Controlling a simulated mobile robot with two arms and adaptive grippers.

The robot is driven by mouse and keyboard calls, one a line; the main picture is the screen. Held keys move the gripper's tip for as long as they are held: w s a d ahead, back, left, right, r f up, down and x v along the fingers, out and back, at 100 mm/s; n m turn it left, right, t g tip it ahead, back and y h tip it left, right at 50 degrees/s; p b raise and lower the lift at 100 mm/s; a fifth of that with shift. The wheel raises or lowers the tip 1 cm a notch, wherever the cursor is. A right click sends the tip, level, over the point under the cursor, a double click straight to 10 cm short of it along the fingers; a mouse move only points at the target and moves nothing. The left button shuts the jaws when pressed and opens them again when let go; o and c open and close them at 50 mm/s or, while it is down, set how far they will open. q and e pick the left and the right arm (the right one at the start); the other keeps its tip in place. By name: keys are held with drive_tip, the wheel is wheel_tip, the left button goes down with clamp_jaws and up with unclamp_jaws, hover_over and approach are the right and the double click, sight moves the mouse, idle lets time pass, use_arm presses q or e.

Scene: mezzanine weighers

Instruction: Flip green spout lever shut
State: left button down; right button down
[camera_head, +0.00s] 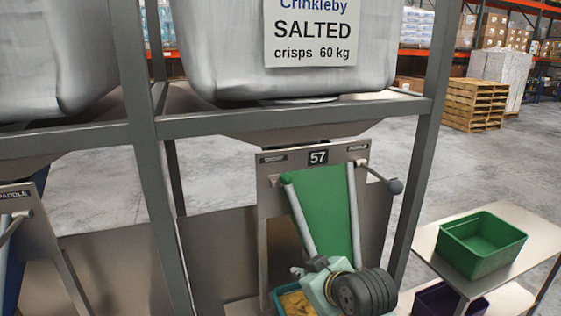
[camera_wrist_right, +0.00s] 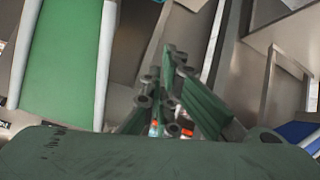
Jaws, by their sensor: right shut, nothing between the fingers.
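The spout lever's green knob (camera_head: 286,178) is at the upper left of the green chute (camera_head: 325,210) on weigher 57, under the left label plate. Its arm is hard to tell from the chute's pale side rail. The green chute also fills the left of the right wrist view (camera_wrist_right: 62,55); I cannot make out the knob there. My right gripper (camera_head: 308,266) is low in front of the chute, below the knob and apart from it. In the right wrist view its fingers (camera_wrist_right: 175,62) are shut and empty. My left gripper is out of view.
A paddle lever with a dark knob (camera_head: 395,186) juts out at the chute's right. A teal bin (camera_head: 278,299) with yellow contents is below. Grey frame posts (camera_head: 425,130) flank the weigher. A green crate (camera_head: 482,245) stands on the right shelf.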

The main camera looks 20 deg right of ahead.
drive_tip(key=w+r+n+t, duration=0.1)
drive_tip(key=w+r, duration=0.2)
drive_tip(key=r, duration=0.6)
drive_tip(key=w+r+t+y, duration=0.1)
drive_tip(key=w+r, duration=0.3)
drive_tip(key=r, duration=0.5)
drive_tip(key=w+r+n+t+y, duration=0.1)
drive_tip(key=w+r+t, duration=0.2)
drive_tip(key=r, duration=0.6)
drive_tip(key=shift+w+a+r+n, duration=0.2)
drive_tip(key=shift+w+n, duration=0.1)
drive_tip(key=shift+w, duration=0.2)
drive_tip(key=shift+w, duration=0.1)
drive_tip(key=p, duration=0.7)
hover_over(282, 181)
drive_tip(key=shift+f, duration=2.65)
drive_tip(key=shift+w+a, duration=0.1)
drive_tip(key=shift+a, duration=0.1)
drive_tip(key=shift+w+f, duration=0.1)
